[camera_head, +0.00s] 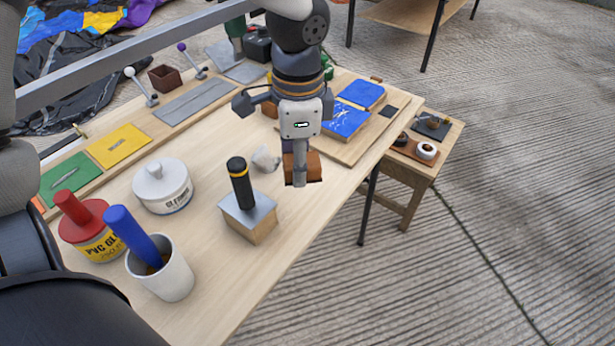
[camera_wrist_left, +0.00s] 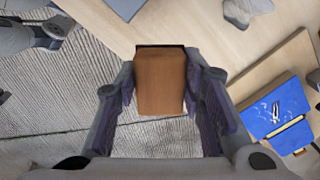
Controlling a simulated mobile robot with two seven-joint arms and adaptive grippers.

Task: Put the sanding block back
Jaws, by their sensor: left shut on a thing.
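The sanding block, a brown block (camera_head: 314,163), is at the front edge of the long wooden table (camera_head: 210,270). My left gripper (camera_head: 299,172) is above the table, pointing down, with its fingers shut on the block's sides. In the left wrist view the block (camera_wrist_left: 160,82) sits between the two dark fingers, with a thin dark area along its far edge. I cannot tell whether its underside touches the table. One finger hides part of it in the head view. My right gripper is not in view.
A metal-topped block with a black handle (camera_head: 250,218) and a grey lump (camera_head: 265,159) stand close by on the left. A white tin (camera_head: 162,186), red-lidded glue tin (camera_head: 92,235) and white cup (camera_head: 165,275) are farther left. Blue pads (camera_head: 345,119) lie right on a board.

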